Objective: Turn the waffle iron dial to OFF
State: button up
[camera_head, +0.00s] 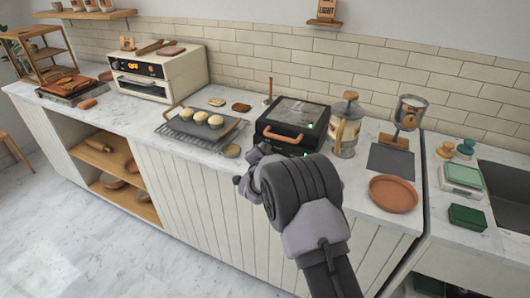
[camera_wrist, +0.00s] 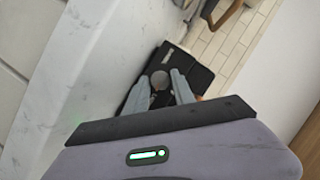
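The waffle iron (camera_head: 288,122) is a black box with an orange handle, standing on the counter against the tiled wall. In the wrist view it is the dark block (camera_wrist: 196,74). A round grey dial (camera_wrist: 160,80) shows on it, between my fingertips. My gripper (camera_wrist: 161,84) is open, with one grey finger on each side of the dial; I cannot tell whether either touches it. In the head view my gripper (camera_head: 248,168) is at the counter's front edge, just in front of the waffle iron. The dial and its markings are not readable there.
A cooling rack (camera_head: 178,131) with pale round items stands left of the waffle iron. A glass jar (camera_head: 346,130) stands close on its right, then a dark mat (camera_head: 391,159) and a terracotta plate (camera_head: 394,194). A cream oven (camera_head: 186,75) is further left.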

grip_shut()
jog(key=shift+r+p, duration=0.1)
jog(key=shift+p, duration=0.45)
